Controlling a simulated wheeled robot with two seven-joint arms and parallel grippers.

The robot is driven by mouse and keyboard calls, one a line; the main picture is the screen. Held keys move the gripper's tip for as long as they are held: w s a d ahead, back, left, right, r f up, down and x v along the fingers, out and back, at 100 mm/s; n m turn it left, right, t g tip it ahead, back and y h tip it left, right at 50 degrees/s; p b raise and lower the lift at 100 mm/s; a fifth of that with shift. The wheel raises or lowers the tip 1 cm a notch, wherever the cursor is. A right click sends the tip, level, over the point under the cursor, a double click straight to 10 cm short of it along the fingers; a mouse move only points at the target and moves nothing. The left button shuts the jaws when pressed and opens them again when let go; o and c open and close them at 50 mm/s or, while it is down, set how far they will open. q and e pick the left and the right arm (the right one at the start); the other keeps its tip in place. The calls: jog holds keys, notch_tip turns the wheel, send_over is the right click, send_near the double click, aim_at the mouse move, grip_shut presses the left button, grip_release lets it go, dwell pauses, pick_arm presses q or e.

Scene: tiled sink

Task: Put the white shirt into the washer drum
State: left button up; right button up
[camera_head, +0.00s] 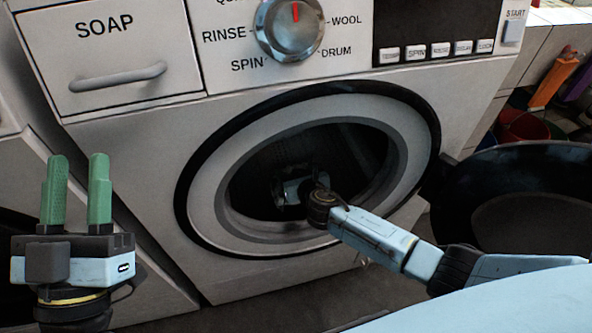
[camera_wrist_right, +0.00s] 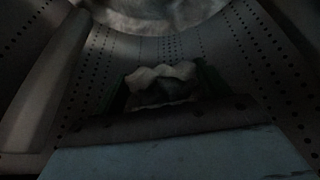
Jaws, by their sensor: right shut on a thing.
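The washer (camera_head: 150,160) faces me with its round opening uncovered. The dark drum (camera_head: 352,148) shows through it, and its perforated wall fills much of the right wrist view (camera_wrist_right: 235,50). My right arm reaches through the opening, so the right gripper (camera_wrist_right: 163,82) is inside the drum. It is shut on the white shirt (camera_wrist_right: 160,73), a small crumpled bunch of which shows between the green fingers. The fingertips and shirt are hidden in the dark in the head view. My left gripper (camera_head: 77,170) is open and empty, upright in front of the washer's left side.
The round dark washer door (camera_head: 525,165) stands open to the right, close to my right forearm. The soap drawer (camera_head: 115,55) is shut. A pale curved surface (camera_wrist_right: 160,12) spans the top of the wrist view; I cannot tell what it is.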

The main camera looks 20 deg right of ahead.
jog(key=shift+f+b, duration=0.45)
jog(key=shift+f, duration=0.25)
jog(key=o, duration=1.2)
jog(key=shift+c, duration=0.2)
jog(key=shift+s, duration=0.1)
jog(key=p+v, duration=0.7)
jog(key=v, duration=0.6)
jog(key=shift+r, duration=0.15)
